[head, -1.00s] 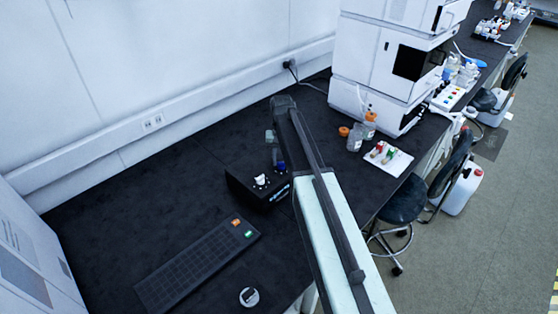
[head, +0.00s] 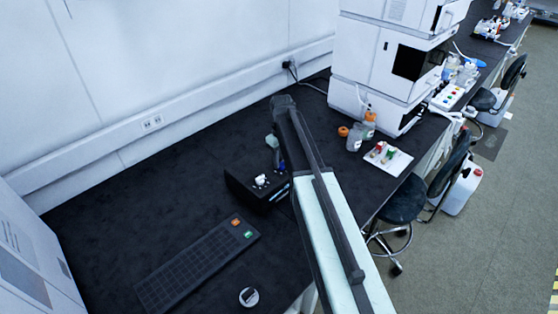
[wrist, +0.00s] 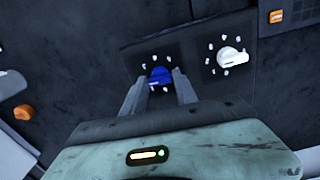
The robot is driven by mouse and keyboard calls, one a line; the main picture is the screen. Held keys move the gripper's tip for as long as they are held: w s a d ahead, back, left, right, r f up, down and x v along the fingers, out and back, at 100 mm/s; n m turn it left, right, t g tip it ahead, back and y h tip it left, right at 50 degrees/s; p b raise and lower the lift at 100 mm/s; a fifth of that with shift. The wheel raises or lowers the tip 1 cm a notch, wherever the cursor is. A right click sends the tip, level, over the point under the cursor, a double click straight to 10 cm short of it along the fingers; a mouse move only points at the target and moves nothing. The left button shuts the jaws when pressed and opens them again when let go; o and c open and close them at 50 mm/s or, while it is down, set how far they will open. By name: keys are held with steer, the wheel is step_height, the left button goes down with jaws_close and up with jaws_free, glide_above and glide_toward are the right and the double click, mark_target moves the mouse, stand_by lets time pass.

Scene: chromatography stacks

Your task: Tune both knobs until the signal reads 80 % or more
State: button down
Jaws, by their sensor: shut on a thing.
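A black control box (head: 240,189) stands on the dark bench in the head view, with a white knob (head: 261,180) on its top. The blue knob (head: 281,166) is partly hidden behind my gripper (head: 277,150). In the wrist view, the blue knob (wrist: 160,76) sits between the two fingers of my gripper (wrist: 160,84), which are shut on it. The white knob (wrist: 232,57) stands apart to its right. Small pale marks ring both knobs. The box's front display (head: 280,192) is too small to read.
A dark keypad (head: 195,265) with orange and green buttons lies in front of the box. A small round item (head: 249,297) lies nearer the bench edge. Bottles (head: 354,138) and a white tray (head: 388,158) stand to the right. The bench behind the box is clear.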

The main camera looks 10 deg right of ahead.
mark_target(281, 163)
steer(key=shift+a+n, duration=0.1)
steer(key=shift+n, duration=0.3)
steer(key=c, duration=1)
jaws_free()
steer(key=shift+o, duration=0.2)
step_height(281, 163, up, 8)
steer(key=p, duration=0.8)
steer(key=shift+f, duration=0.1)
steer(key=shift+s+f, duration=0.1)
